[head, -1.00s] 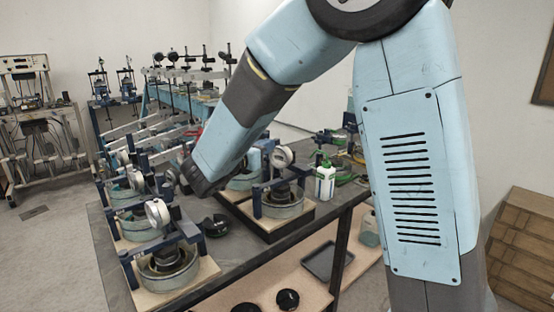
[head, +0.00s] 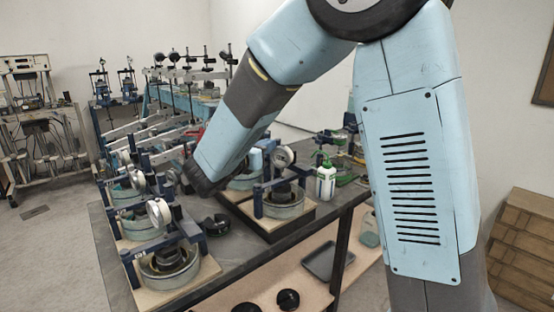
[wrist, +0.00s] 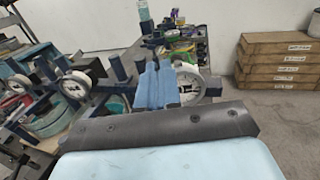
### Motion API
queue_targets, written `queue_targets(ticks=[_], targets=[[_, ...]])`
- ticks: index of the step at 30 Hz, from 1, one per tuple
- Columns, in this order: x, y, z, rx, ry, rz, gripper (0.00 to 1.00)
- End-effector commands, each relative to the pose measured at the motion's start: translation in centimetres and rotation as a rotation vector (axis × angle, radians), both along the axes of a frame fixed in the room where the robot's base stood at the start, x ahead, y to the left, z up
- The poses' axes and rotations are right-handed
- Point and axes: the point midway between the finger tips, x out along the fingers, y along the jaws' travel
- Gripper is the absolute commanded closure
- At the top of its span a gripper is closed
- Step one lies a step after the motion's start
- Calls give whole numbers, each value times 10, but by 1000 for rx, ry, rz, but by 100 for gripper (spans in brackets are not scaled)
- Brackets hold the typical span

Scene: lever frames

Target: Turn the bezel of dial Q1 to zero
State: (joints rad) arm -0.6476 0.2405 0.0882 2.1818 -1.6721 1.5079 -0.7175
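Several dial gauges with white faces stand on lever frames; no label is readable, so I cannot tell which is Q1. In the head view one dial (head: 159,212) sits on the nearest frame, and another dial (head: 284,157) is on a frame to the right. My gripper (wrist: 158,84) shows in the wrist view as two blue fingers close together. They stand in front of the left part of a white dial (wrist: 208,88); contact cannot be told. Another dial (wrist: 75,85) is at the left. In the head view my fingers are hidden beyond my forearm.
The dark bench (head: 235,250) carries frames with round pots closely spaced. A black ring-shaped item (head: 215,226) lies between them, and a white-green bottle (head: 326,180) stands to the right. Wooden boxes (head: 524,240) are stacked on the floor at the right.

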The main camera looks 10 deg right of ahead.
Motion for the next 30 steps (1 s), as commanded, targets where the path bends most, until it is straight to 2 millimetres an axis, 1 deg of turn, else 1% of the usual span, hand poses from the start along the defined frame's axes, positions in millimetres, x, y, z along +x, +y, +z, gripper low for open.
queue_targets(ticks=[1,30], targets=[[5,-11,3,-2,-7,-22,100],[-10,-28,7,-4,-7,-28,100]])
